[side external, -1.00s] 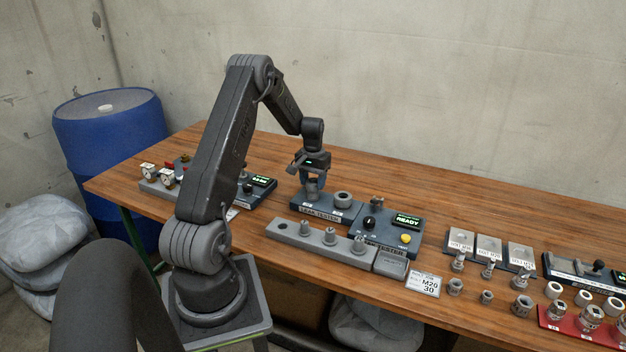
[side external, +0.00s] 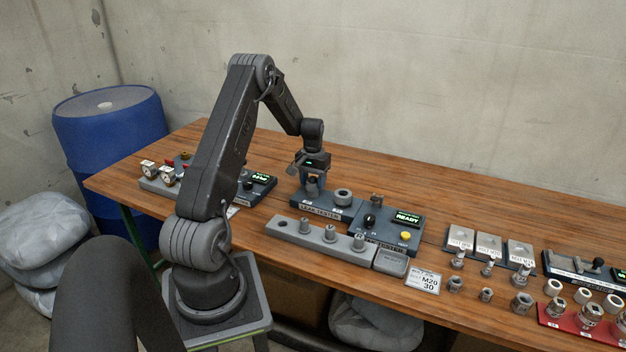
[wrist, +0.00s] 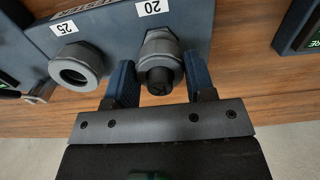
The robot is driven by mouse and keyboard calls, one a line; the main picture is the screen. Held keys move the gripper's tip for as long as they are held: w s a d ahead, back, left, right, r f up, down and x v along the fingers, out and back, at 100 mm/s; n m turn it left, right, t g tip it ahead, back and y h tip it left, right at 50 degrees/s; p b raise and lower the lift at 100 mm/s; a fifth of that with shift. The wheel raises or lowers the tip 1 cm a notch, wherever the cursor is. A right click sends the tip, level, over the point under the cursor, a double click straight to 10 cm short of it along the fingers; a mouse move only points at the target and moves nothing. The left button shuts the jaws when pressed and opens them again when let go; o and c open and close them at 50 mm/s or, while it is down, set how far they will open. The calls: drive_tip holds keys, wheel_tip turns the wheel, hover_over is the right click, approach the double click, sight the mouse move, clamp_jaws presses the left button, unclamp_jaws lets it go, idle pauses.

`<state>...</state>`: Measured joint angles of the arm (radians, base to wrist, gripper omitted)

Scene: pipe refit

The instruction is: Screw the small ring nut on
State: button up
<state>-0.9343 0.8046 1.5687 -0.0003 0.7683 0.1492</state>
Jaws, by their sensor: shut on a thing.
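In the wrist view, the small ring nut (wrist: 160,45) is a grey ring at the port labelled 20, with a dark round plug-like end (wrist: 159,80) in its middle. My gripper (wrist: 162,88) has one finger on each side of it and is shut on the nut. How far the nut is threaded cannot be told. A larger grey ring nut (wrist: 76,66) sits at the port labelled 25 to its left. In the side view, my gripper (side external: 313,192) points down over the left end of the leak tester (side external: 347,213); the small nut is mostly hidden there.
A grey rack (side external: 290,230) with upright fittings stands in front of the tester. A control box (side external: 385,222) reading READY is on its right. Gauges (side external: 160,172) stand behind my arm at left. Loose fittings (side external: 486,294) fill the right; the table's back is clear.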

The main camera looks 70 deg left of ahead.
drive_tip(key=shift+f, duration=0.55)
idle(0.9)
drive_tip(key=m, duration=0.3)
drive_tip(key=shift+m, duration=1.5)
drive_tip(key=shift+m, duration=0.7)
drive_tip(key=m, duration=0.4)
drive_tip(key=shift+m, duration=0.3)
